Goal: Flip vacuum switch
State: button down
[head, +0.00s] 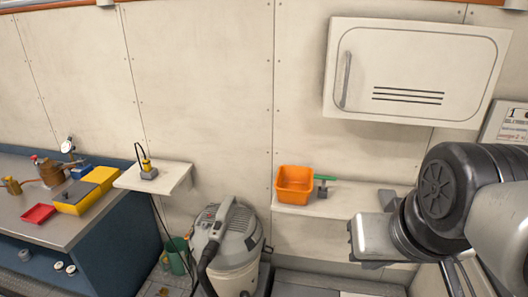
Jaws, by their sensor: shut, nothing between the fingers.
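The vacuum (228,245) is a grey and off-white canister machine standing on the floor by the wall, at the bottom centre. A dark hose curves up its front to a grey handle on top. I cannot make out a switch on it at this size. My gripper (370,240) shows at the right, on the near side of the wall shelf, as a pale block beside my black wrist joint. It is shut and holds nothing, and its fingertips are not clearly seen. It is well to the right of the vacuum and apart from it.
A small left shelf (128,178) holds a grey and yellow device (148,170) with a black cable. The right shelf (330,207) carries an orange bin (294,184) and a green-handled tool (323,185). A white cabinet (415,75) juts out above. A workbench (95,228) stands left.

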aim_at(218, 223)
jog(key=i+j, duration=0.1)
jog(key=j, duration=0.65)
jog(key=i+j+z, duration=0.15)
jog(key=j, duration=0.65)
jog(key=i+j, duration=0.1)
jog(key=j, duration=0.65)
jog(key=z, duration=0.05)
